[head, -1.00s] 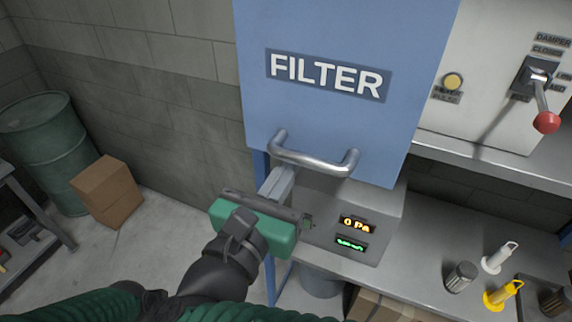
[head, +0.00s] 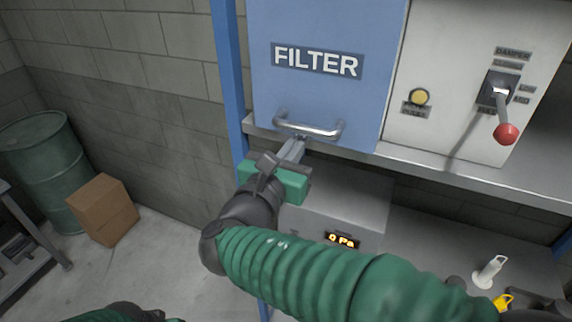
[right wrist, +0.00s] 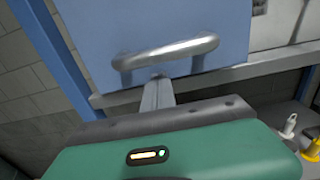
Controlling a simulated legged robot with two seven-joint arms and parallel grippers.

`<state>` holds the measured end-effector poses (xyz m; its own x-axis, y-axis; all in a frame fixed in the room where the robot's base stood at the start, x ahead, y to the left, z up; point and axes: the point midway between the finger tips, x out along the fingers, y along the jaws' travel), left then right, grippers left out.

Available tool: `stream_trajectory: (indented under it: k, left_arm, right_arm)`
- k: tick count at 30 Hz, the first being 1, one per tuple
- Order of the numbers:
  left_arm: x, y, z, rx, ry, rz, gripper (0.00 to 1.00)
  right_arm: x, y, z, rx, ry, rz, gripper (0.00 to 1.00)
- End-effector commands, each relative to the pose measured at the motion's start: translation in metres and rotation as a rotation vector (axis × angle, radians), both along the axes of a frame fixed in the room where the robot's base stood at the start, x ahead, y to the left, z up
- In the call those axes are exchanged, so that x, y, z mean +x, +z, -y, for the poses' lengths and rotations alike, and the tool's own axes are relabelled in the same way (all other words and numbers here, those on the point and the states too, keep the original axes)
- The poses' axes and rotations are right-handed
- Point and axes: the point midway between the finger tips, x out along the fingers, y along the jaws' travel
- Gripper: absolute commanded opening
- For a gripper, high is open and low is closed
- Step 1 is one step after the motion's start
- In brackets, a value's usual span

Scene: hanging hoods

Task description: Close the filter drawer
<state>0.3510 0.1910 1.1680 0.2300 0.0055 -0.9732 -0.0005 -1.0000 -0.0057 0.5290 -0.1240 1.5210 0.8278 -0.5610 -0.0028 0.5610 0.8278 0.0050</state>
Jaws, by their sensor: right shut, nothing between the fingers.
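The filter drawer (head: 325,95) has a blue front with a FILTER label and a silver bar handle (head: 310,129) near its lower edge. In the head view its front now sits close to the light panel beside it; a small remaining gap cannot be told. My right gripper (head: 293,148) is shut, with its fingers just below and at the handle. In the right wrist view the fingers (right wrist: 157,93) point at the drawer front under the handle (right wrist: 168,52); contact cannot be told. My left gripper is not in view.
A damper lever with a red knob (head: 506,133) and a yellow button (head: 419,97) are on the panel to the right. A grey box with a lit display (head: 342,240) is below. A white syringe-like item (head: 489,271) stands at lower right. A cardboard box (head: 103,209) and green drum (head: 48,172) stand left.

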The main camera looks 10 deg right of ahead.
Motion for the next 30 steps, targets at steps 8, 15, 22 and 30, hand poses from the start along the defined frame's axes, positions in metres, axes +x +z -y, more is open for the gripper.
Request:
stream_trajectory:
  k: [8,15,22,30]
  left_arm:
    - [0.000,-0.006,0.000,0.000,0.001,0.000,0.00]
    - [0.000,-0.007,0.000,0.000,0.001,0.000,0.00]
    - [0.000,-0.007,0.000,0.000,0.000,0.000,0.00]
    - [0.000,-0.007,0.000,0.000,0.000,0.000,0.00]
  right_arm:
    - [0.040,-0.001,0.027,0.000,-0.002,0.000,0.00]
    - [0.053,0.000,0.037,-0.001,0.000,0.001,0.00]
    - [0.055,0.000,0.041,0.001,-0.003,0.002,0.00]
    - [0.055,0.001,0.043,0.001,-0.006,0.003,0.00]
